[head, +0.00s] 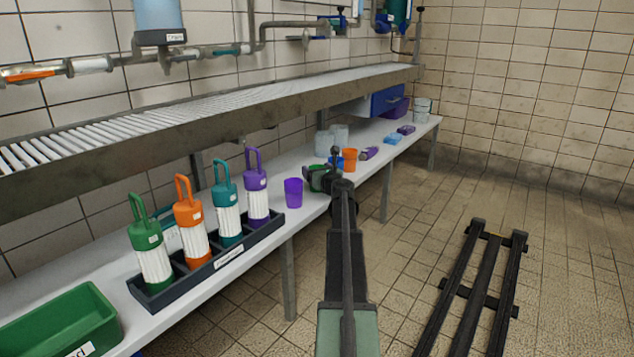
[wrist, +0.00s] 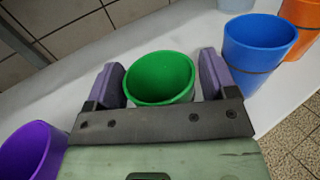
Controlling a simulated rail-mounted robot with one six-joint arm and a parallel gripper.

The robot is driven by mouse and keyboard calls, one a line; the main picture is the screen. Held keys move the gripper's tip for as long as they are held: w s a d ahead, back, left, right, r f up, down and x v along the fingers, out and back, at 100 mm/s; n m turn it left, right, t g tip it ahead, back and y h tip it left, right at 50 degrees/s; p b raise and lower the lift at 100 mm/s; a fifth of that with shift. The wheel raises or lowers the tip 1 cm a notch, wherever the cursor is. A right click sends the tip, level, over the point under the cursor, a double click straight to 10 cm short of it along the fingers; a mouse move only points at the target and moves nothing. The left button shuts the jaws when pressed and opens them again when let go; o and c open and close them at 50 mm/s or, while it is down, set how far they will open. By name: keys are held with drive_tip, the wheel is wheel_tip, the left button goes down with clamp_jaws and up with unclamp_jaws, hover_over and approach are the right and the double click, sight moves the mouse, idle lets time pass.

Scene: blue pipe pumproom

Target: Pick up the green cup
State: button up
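The green cup (wrist: 160,82) stands with its mouth up between the two purple-grey fingers of my gripper (wrist: 161,66) in the wrist view. The fingers are spread on either side of it, and a narrow gap shows at its right. Its lower part is hidden behind the gripper's crossbar. In the head view the green cup (head: 317,181) is partly covered by my gripper (head: 322,177) over the white bench.
A purple cup (head: 293,193) is left of the gripper; a blue cup (wrist: 262,48) and an orange cup (head: 350,159) are beyond it on the right. A rack (head: 215,263) of colored bottles and a green bin (head: 60,325) stand nearer. A slatted shelf (head: 240,100) runs above the bench.

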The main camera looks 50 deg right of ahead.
drive_tip(key=c, duration=0.8)
drive_tip(key=shift+o, duration=0.2)
